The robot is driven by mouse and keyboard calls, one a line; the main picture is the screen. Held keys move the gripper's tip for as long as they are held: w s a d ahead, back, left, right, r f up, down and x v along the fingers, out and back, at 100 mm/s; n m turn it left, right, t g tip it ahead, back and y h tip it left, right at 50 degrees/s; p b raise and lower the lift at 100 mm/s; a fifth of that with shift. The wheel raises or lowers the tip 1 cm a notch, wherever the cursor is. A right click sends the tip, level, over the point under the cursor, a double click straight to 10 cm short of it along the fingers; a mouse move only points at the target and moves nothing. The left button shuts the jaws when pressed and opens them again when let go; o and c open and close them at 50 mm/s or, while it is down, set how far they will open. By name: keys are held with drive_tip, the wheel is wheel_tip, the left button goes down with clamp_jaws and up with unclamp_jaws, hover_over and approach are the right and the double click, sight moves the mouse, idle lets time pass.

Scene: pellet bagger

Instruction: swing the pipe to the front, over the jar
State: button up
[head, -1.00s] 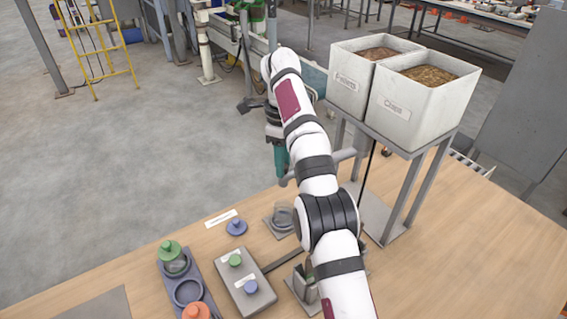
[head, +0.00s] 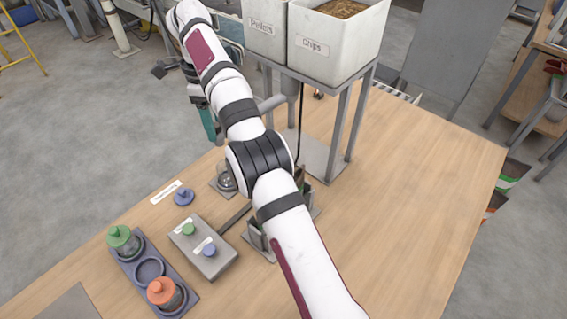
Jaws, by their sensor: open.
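The grey pipe (head: 271,103) juts out below the hoppers, toward the left. Its outer end is hidden behind my arm. A clear jar (head: 226,178) stands on a small grey plate (head: 214,189) near the table's left edge, partly covered by my arm. My gripper (head: 210,133), with a teal finger part showing, points down at the left end of my arm, beyond the jar in the picture. It is open. I cannot tell whether it touches the pipe or is around it.
Two white hoppers (head: 313,64) stand on a grey frame (head: 341,118). A blue knobbed lid (head: 183,197) lies left of the jar. A button box (head: 205,262) and a tray (head: 186,309) with green-lidded (head: 124,241) and orange-lidded (head: 166,293) jars are nearer. The right table side is clear.

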drive_tip(key=s+d+n, duration=1.2)
drive_tip(key=d, duration=0.2)
wheel_tip(320, 180, up, 16)
drive_tip(key=s, duration=0.1)
drive_tip(key=s+d+f+n, duration=0.1)
drive_tip(key=s+d+f, duration=0.1)
drive_tip(key=s+f, duration=0.2)
drive_tip(key=s+d+f+n+y, duration=0.1)
drive_tip(key=s+f, duration=0.3)
drive_tip(key=s, duration=0.6)
drive_tip(key=shift+d+g, duration=0.3)
drive_tip(key=shift+d, duration=0.15)
drive_tip(key=shift+s, duration=0.1)
